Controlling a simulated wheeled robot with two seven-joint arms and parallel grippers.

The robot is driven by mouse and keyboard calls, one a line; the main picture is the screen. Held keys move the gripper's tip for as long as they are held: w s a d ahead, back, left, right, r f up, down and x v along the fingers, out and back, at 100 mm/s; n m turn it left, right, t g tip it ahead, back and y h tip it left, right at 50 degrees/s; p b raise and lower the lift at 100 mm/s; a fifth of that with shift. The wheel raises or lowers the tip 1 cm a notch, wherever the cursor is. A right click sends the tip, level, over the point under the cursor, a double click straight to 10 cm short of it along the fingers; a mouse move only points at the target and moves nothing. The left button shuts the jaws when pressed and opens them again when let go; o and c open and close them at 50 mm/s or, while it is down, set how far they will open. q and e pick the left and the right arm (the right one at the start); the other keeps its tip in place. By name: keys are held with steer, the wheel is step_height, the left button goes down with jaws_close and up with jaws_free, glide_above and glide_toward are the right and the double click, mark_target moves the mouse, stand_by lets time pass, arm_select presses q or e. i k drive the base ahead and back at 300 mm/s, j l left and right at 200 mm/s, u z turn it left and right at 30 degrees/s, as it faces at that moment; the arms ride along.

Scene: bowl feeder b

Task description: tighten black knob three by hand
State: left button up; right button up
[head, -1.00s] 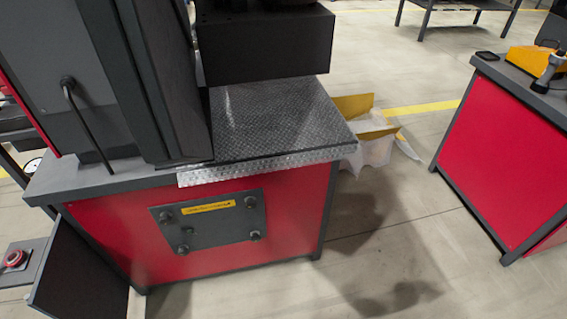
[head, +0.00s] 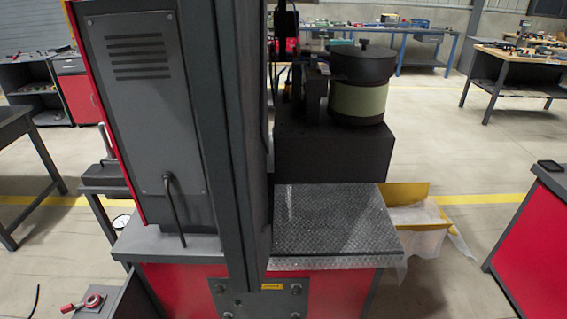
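A dark grey plate (head: 262,305) with a yellow label (head: 271,287) sits on the red front of the machine cabinet, at the bottom edge of the head view. Small black knobs show near its corners, one at the upper left (head: 220,288) and one at the upper right (head: 296,288). The lower part of the plate is cut off or close to the frame edge. I cannot tell which knob is number three or how tight any of them is. Neither of my grippers is in view.
A ribbed metal top (head: 335,222) lies above the plate, with a dark bowl feeder (head: 361,80) on a black block behind it. A tall grey cabinet door (head: 150,110) stands left. A yellow box (head: 408,193) with white lining is on the floor right.

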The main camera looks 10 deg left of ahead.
mark_target(220, 291)
steer(key=i+j+u, duration=0.15)
steer(key=j, duration=0.25)
steer(key=i+j+u, duration=0.15)
steer(key=j, duration=0.2)
steer(key=i+j+u, duration=0.15)
steer(key=j, duration=0.2)
steer(key=i, duration=0.1)
steer(key=k, duration=0.1)
steer(key=k+j, duration=0.1)
steer(key=j, duration=0.35)
steer(key=k+j+z, duration=0.1)
steer(key=j, duration=0.35)
